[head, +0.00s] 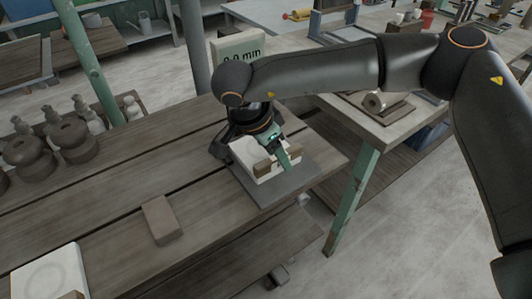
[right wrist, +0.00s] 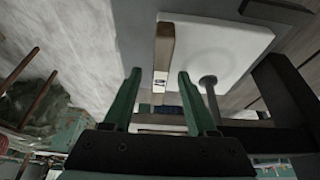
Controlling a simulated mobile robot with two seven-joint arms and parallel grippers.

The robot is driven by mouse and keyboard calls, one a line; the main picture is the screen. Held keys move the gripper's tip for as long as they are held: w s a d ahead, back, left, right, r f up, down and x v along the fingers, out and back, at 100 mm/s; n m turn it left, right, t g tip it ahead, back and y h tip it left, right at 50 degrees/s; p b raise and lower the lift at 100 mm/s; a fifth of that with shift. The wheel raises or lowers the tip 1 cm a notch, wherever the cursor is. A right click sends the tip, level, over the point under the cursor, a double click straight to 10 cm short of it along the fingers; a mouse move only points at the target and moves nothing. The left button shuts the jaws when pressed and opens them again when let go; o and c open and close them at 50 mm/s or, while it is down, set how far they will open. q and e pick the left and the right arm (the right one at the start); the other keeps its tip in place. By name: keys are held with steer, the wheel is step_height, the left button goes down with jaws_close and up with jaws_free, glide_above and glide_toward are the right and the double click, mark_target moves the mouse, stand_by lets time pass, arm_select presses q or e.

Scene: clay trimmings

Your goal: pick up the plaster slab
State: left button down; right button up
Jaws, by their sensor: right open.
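The plaster slab (head: 243,148), white with a wooden strip (head: 263,169) along its edge, lies on a dark grey board (head: 264,194) at the right end of the wooden bench. My right gripper (head: 280,157) is over the slab and hides part of it. In the right wrist view the open green fingers (right wrist: 159,74) stand apart on either side of the wooden strip (right wrist: 163,50), with the white slab (right wrist: 225,42) to the right. I cannot tell whether the fingers touch the strip. My left gripper is not in view.
A brown block (head: 160,219) lies on the bench. Another white slab (head: 45,272) with a faint ring is at the lower left. Dark round pieces (head: 68,137) stand at the left. A sign reading "0.0 min" (head: 238,47) stands behind. A side table (head: 398,122) is to the right.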

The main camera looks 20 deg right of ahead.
steer(key=shift+f, duration=0.2)
stand_by(0.3)
jaws_close()
stand_by(1.3)
